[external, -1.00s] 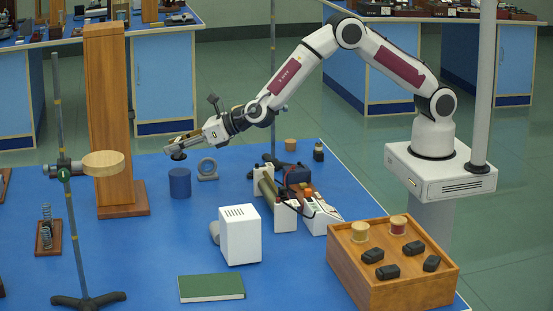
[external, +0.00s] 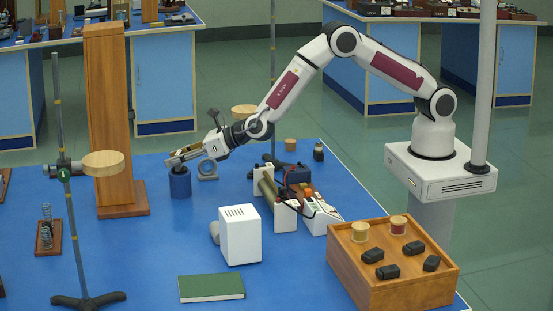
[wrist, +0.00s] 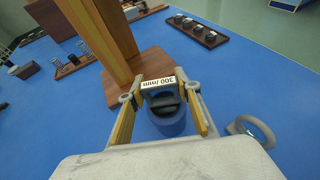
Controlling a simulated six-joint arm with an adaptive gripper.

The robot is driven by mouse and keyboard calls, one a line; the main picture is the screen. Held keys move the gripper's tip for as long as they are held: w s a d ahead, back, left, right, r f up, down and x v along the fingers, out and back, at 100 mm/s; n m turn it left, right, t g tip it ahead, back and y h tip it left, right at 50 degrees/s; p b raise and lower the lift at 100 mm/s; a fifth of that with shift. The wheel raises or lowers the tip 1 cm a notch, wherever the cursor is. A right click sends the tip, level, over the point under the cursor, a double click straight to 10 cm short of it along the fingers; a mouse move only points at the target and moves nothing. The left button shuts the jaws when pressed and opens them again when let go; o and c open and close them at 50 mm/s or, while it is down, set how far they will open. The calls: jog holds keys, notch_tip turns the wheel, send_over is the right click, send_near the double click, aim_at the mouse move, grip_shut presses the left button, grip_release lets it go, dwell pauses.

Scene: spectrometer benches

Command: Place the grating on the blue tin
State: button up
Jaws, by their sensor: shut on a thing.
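The blue tin (external: 180,186) stands upright on the blue bench, and its top is mostly covered by my gripper. My gripper (external: 174,161) is just over the tin, shut on the grating. In the wrist view, the grating (wrist: 158,84) is a small piece with a white "300 /mm" label, held between the two fingers of my gripper (wrist: 162,98). Its dark base lies over the top of the blue tin (wrist: 170,124). I cannot tell whether the base touches the tin.
A grey ring on a stand (external: 208,169) is close to the right of the tin. A tall wooden column (external: 108,120) rises to its left. A white box (external: 240,236) and a green book (external: 211,288) are nearer the front.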

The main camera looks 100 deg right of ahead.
jog(key=shift+f, duration=0.15)
jog(key=o, duration=1.1)
jog(key=shift+v, duration=6)
jog(key=shift+r, duration=0.25)
